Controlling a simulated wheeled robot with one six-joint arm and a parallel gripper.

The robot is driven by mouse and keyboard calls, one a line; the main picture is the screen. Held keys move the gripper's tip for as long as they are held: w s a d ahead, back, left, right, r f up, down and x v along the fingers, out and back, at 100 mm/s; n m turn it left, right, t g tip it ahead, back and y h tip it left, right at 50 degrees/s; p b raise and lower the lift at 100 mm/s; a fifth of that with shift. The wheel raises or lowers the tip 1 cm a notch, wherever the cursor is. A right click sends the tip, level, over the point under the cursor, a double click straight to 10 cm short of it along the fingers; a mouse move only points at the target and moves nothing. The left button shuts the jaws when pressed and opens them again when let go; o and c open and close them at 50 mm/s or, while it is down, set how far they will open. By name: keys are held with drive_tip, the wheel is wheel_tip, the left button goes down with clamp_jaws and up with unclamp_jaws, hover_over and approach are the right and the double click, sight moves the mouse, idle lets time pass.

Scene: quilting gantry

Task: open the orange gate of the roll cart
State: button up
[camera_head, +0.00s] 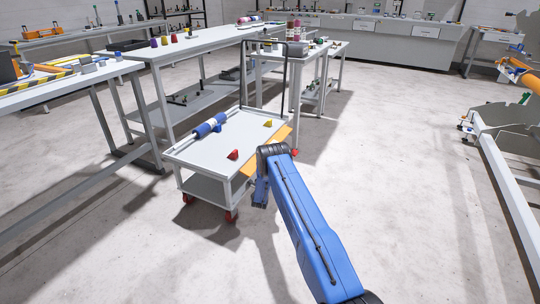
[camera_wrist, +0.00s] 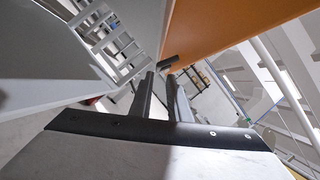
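The orange gate (camera_head: 281,136) runs along the right side of the white roll cart (camera_head: 205,153) in the head view. My arm hides its middle. In the wrist view the gate (camera_wrist: 230,25) is a broad orange panel at the upper right, above my gripper. My gripper (camera_wrist: 161,77) shows two dark fingers with a narrow gap and nothing seen between them. A short dark bar, perhaps a handle (camera_wrist: 170,62), lies just beyond the fingertips near the gate's lower edge. I cannot tell whether they touch. In the head view my arm covers the fingertips.
A blue roll (camera_head: 209,126), a red piece (camera_head: 233,155) and a yellow piece (camera_head: 268,124) sit on the cart's top. A long grey workbench (camera_head: 190,46) stands behind the cart to the left. Open floor lies right of the cart, up to a grey frame (camera_head: 505,190).

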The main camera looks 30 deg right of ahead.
drive_tip(key=x, duration=0.9)
